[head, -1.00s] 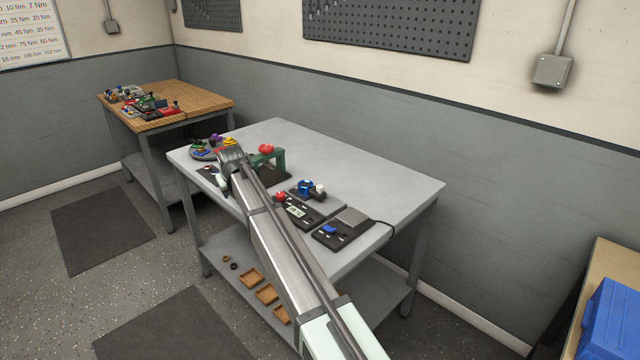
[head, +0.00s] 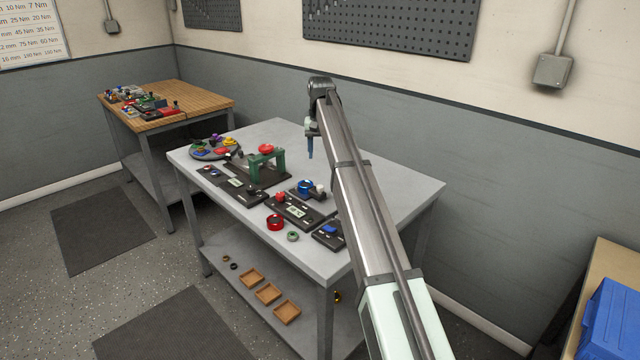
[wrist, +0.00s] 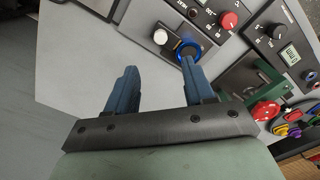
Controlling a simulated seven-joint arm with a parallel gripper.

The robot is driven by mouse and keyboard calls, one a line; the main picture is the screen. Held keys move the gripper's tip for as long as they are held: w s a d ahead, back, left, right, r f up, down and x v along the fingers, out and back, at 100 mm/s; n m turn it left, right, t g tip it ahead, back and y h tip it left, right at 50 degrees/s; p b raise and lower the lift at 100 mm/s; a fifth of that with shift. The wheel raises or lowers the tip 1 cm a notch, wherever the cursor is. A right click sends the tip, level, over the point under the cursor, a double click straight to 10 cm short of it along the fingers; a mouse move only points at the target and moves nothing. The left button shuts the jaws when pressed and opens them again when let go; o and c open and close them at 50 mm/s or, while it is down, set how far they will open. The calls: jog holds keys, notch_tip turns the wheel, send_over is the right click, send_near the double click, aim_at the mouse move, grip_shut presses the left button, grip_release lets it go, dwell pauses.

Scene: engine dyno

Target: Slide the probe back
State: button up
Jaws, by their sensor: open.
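A dark gauge station near the middle of the grey table holds a blue ring (head: 305,186) with a white-ended piece (head: 319,188) beside it, which looks like the probe. In the wrist view the blue ring (wrist: 188,50) and the white knob (wrist: 160,36) lie beyond my fingertips. My gripper (head: 310,150) is raised above the table, behind the station in the head view. In the wrist view my gripper (wrist: 159,68) has its two blue fingers wide apart with nothing between them. My arm hides part of the table's right side.
A green press with a red knob (head: 266,149) stands left of the station. A round tray (head: 229,156) with coloured parts is at the far left. A red ring (head: 275,222) and a small green ring (head: 293,236) lie at the front. The table's back (head: 280,130) is clear.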

aim_at(320, 186)
notch_tip(320, 186, down, 12)
jog(key=shift+f, duration=0.15)
dwell(0.3)
grip_shut()
dwell(0.5)
